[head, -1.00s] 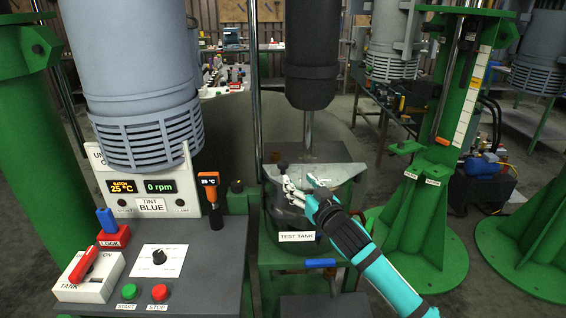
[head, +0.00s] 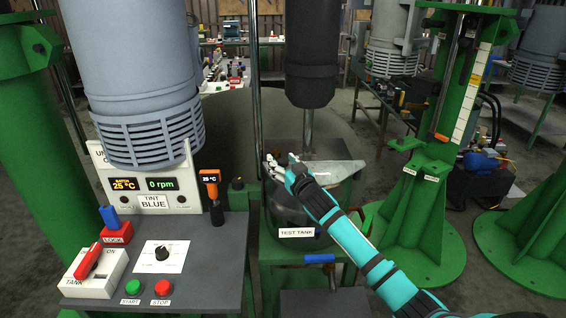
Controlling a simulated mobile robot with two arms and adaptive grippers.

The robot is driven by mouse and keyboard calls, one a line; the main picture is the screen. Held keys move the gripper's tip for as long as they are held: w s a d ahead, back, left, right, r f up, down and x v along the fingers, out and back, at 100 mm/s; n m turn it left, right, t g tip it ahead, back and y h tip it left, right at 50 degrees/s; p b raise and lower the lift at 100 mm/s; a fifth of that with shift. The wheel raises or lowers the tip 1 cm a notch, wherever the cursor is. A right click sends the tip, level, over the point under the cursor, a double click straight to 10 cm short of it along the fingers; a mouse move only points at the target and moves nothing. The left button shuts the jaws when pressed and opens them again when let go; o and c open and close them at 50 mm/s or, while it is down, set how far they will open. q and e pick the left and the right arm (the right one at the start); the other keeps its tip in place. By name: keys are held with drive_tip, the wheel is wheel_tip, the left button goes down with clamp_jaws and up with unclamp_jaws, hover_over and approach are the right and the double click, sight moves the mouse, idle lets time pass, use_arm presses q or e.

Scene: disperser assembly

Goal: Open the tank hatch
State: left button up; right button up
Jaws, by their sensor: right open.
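The test tank (head: 268,222) stands on a green frame right of the control desk, with a white "TEST TANK" label on its front. A flat light-grey plate (head: 335,172) covers the back right of its top. The front of the top, dark before, now looks like a greyish hollow, but my arm covers part of it, so I cannot be sure how the hatch stands. My right gripper (head: 281,161) is open over the back left of the tank top, its fingers pointing up and left. I see nothing held in it. My left gripper is out of view.
The control desk (head: 215,262) with a red tank switch (head: 88,262), buttons and a dial is at left. A grey cylinder (head: 140,80) hangs above it. A green stand (head: 425,215) is at right.

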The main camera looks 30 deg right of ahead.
clamp_jaws()
idle(0.7)
